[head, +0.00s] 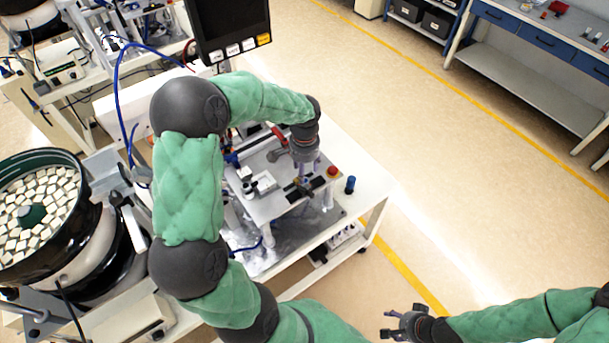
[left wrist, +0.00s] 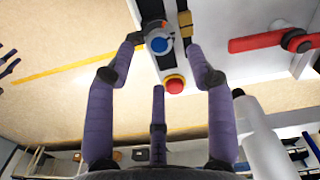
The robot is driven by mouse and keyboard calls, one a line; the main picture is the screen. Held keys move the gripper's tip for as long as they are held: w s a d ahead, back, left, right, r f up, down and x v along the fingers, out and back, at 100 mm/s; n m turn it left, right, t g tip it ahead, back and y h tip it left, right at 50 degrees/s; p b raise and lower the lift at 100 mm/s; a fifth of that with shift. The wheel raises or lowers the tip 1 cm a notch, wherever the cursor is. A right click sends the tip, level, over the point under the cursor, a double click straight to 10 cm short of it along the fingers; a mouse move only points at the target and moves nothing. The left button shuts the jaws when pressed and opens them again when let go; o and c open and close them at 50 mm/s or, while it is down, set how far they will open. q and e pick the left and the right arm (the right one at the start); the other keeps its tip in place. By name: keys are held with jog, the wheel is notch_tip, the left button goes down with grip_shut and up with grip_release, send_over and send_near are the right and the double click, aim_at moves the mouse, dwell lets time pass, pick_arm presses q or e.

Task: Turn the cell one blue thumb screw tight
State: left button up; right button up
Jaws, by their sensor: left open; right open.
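The blue thumb screw (left wrist: 160,46) shows in the left wrist view as a blue round part with a grey piece on it. It sits on a dark strip beside a red button (left wrist: 175,83). My left gripper (left wrist: 163,42) is open, with one finger on each side of the screw and a third finger below it; I see no clear contact. In the head view my left gripper (head: 303,176) points down over the small machine table, and it largely hides the screw there. My right gripper (head: 398,326) is open and empty at the bottom, away from the table.
A red handle (left wrist: 272,41) lies right of the screw. In the head view a blue-capped bottle (head: 350,186) stands at the table's right corner. A bowl feeder (head: 82,215) with white parts is at left, a monitor (head: 231,28) behind. The floor at right is clear.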

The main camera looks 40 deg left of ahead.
pick_arm(q)
notch_tip(320, 180, up, 7)
jog(key=shift+r, duration=0.15)
dwell(0.6)
jog(key=s+d+f+n+h, duration=0.15)
jog(key=s+d+f, duration=0.25)
jog(key=d+f, duration=0.8)
jog(key=s+d+f+n+h, duration=0.1)
jog(key=s+d+f+h, duration=0.2)
jog(key=d+f, duration=0.85)
jog(key=s+d+f+n, duration=0.1)
jog(key=s+f+n, duration=0.1)
jog(key=s+f, duration=0.7)
notch_tip(320, 180, down, 16)
jog(key=w+d+m+b, duration=0.1)
jog(key=d+b, duration=0.1)
jog(key=b, duration=1.5)
jog(key=shift+w+f+b, duration=0.15)
jog(key=shift+w+b, duration=0.25)
pick_arm(e)
notch_tip(320, 180, down, 18)
pick_arm(q)
jog(key=shift+m+y, duration=0.25)
pick_arm(e)
jog(key=shift+r, duration=0.15)
pick_arm(q)
jog(key=shift+a, duration=0.1)
jog(key=c, duration=0.3)
pick_arm(e)
jog(key=c, duration=0.3)
